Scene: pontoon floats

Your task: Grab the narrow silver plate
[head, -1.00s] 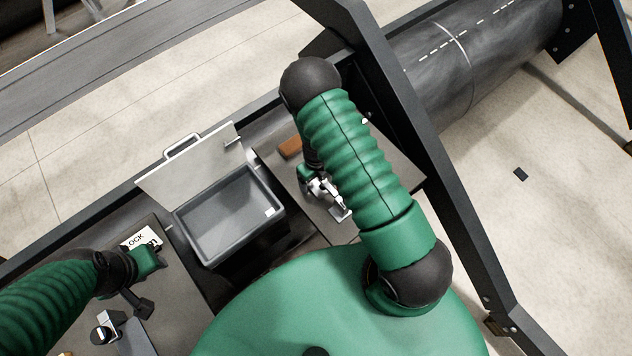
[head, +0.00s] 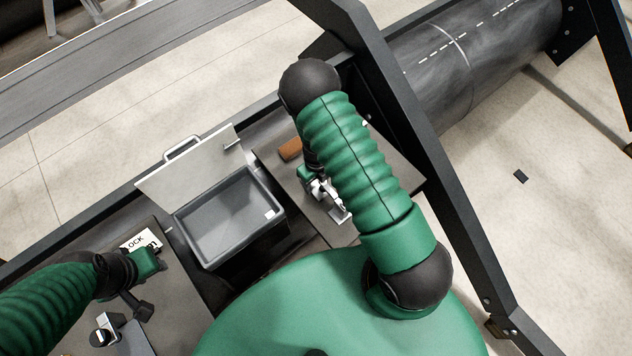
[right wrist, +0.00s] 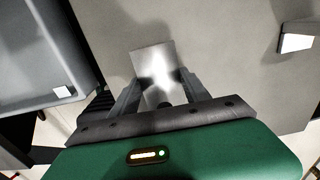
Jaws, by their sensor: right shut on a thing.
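The narrow silver plate (right wrist: 157,70) lies between the two fingers of my right gripper (right wrist: 155,97) in the right wrist view, over the grey table. Its far end sticks out past the fingertips. In the head view the right gripper (head: 322,188) is partly hidden by my right arm, and a bright silver piece (head: 339,212) shows at its tip. The right gripper is shut on the plate. My left gripper (head: 141,304) is at the lower left over the other table; its fingers are too dark and small to read.
A grey bin (head: 231,216) with a raised lid (head: 190,165) stands between the two tables. A brown block (head: 290,149) lies at the back of the right table (head: 287,176). A white piece (right wrist: 297,40) lies to the right in the right wrist view. A sign (head: 143,241) is on the left table.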

